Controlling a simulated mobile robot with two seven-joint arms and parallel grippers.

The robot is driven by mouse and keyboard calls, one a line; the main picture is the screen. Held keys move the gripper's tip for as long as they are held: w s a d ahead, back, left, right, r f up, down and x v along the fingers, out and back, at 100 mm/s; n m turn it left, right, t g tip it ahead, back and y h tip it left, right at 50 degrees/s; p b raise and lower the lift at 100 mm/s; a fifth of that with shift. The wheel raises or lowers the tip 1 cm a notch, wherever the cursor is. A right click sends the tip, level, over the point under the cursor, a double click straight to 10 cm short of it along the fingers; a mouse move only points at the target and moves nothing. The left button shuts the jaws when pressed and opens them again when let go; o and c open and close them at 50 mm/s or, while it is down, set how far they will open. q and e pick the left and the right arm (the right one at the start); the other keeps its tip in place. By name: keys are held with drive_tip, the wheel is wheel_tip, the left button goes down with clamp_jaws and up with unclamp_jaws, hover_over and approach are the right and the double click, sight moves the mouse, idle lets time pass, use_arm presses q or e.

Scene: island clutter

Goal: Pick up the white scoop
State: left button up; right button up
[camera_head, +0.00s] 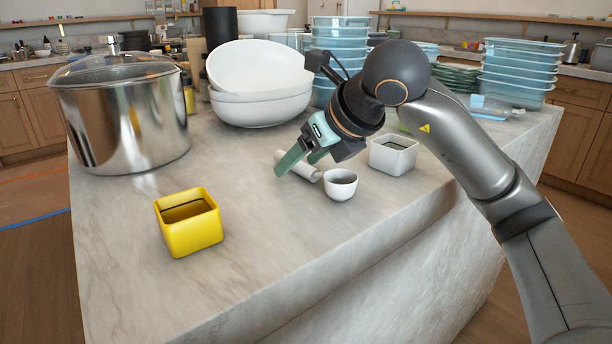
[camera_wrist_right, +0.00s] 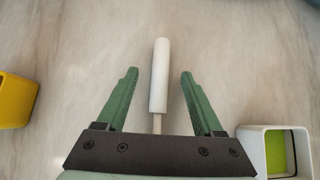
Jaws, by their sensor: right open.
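The white scoop (camera_head: 341,186) lies on the marble island top near the middle of the head view. Its round cup faces up, and its white handle points up-left, partly hidden by my right gripper (camera_head: 296,164). In the right wrist view the handle (camera_wrist_right: 159,75) runs lengthwise between the two green fingers, with a gap on each side. A thin stem leads from it under the gripper body, which hides the cup there. My right gripper is open, its fingertips low over the handle. My left gripper is out of view.
A white square container (camera_head: 393,155) stands just right of the scoop. A yellow square container (camera_head: 189,222) stands front left. A large steel pot (camera_head: 122,120), white bowls (camera_head: 259,105) and stacked blue tubs (camera_head: 340,45) stand behind. The counter between yellow container and scoop is clear.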

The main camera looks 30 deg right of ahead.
clamp_jaws()
idle(0.6)
